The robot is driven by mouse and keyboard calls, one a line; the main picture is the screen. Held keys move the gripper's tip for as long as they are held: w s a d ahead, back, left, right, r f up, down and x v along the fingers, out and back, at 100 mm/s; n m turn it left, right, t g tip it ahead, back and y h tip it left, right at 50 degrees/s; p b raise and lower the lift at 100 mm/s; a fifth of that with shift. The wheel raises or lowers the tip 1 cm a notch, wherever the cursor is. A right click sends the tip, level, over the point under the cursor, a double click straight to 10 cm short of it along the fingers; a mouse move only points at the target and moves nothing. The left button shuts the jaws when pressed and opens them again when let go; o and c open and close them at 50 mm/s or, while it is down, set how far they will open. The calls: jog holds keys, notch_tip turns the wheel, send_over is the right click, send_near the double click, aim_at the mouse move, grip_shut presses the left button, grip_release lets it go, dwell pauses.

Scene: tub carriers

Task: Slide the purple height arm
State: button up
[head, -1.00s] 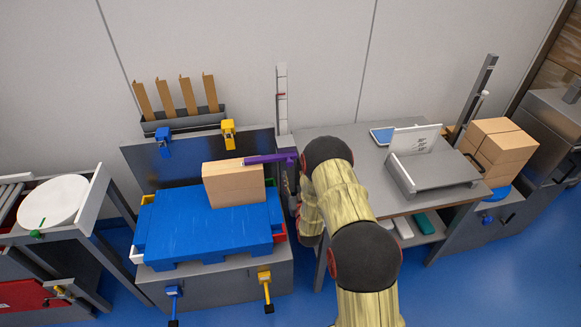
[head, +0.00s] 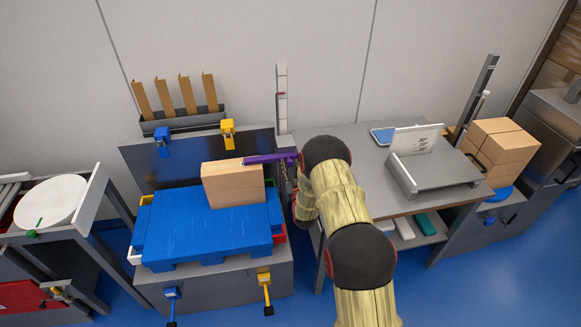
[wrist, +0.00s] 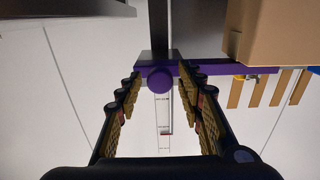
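The purple height arm (head: 262,158) is a thin horizontal bar in the head view. It reaches from beside the grey column over the top right edge of a cardboard box (head: 233,185). In the wrist view the purple bar crosses the upper middle, with its round purple knob (wrist: 160,80) facing the camera. My gripper (wrist: 161,84) is open. Its fingers stand left and right of the knob, with a narrow gap visible on each side. In the head view my gripper is mostly hidden behind my arm.
The box stands on a blue tub (head: 205,230) on a grey cart. A white scale strip (head: 282,100) rises behind the arm. A grey table (head: 375,180) with a tray stands close on the right. Several brown slats (head: 187,94) stand at the back left.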

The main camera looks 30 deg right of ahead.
grip_shut()
dwell(0.6)
